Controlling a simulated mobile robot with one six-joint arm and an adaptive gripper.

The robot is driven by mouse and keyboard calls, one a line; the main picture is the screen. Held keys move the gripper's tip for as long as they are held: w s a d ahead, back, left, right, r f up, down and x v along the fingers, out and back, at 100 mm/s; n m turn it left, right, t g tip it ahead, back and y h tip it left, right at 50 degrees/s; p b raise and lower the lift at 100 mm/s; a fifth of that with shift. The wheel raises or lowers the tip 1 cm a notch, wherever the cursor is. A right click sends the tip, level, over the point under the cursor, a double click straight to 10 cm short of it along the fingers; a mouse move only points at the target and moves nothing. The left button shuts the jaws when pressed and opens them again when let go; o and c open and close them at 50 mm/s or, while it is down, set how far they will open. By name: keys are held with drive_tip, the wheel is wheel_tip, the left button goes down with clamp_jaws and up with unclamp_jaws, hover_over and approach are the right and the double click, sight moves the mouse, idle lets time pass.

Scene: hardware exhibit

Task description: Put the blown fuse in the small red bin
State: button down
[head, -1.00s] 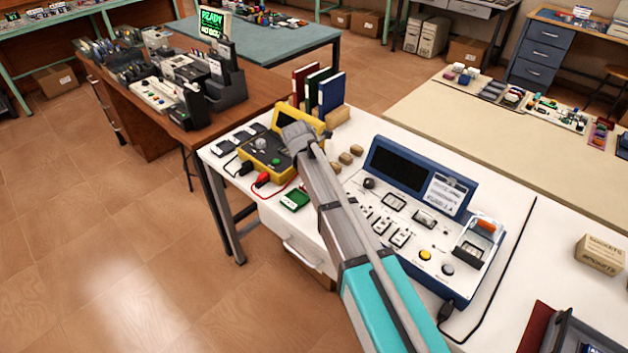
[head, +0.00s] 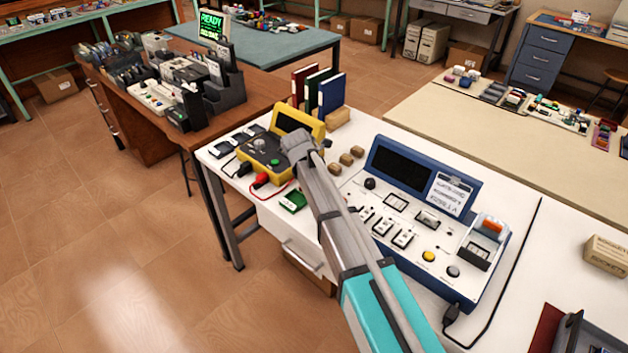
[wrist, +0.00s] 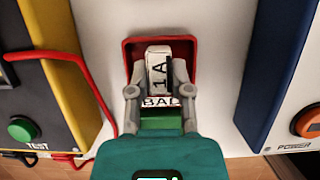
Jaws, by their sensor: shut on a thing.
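My gripper (wrist: 160,76) is shut on the fuse (wrist: 157,68), a pale block marked "1A" and "BAD" that stands between the fingers in the wrist view. The small red bin (wrist: 128,46) lies directly behind and around the fuse there, its rim showing on several sides. I cannot tell whether the fuse is above the rim or inside. In the head view my gripper (head: 298,150) is over the white bench, right of the yellow tester, and hides the red bin and fuse.
The yellow tester (head: 262,152), with a red lead, stands close on the left. The blue panel (head: 400,215) stands close on the right. A small green tray (head: 293,201) lies near the bench's front edge. Several brown blocks (head: 346,159) sit behind the gripper.

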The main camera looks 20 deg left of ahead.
drive_tip(key=shift+f+b, duration=0.35)
drive_tip(key=shift+f, duration=0.1)
drive_tip(key=c, duration=0.5)
unclamp_jaws()
drive_tip(key=shift+c, duration=0.2)
drive_tip(key=shift+r, duration=0.15)
drive_tip(key=shift+s+r+p, duration=0.1)
drive_tip(key=shift+r+p, duration=0.8)
drive_tip(key=shift+p, duration=0.15)
drive_tip(key=p+v, duration=1)
drive_tip(key=v, duration=0.1)
drive_tip(key=shift+s, duration=0.1)
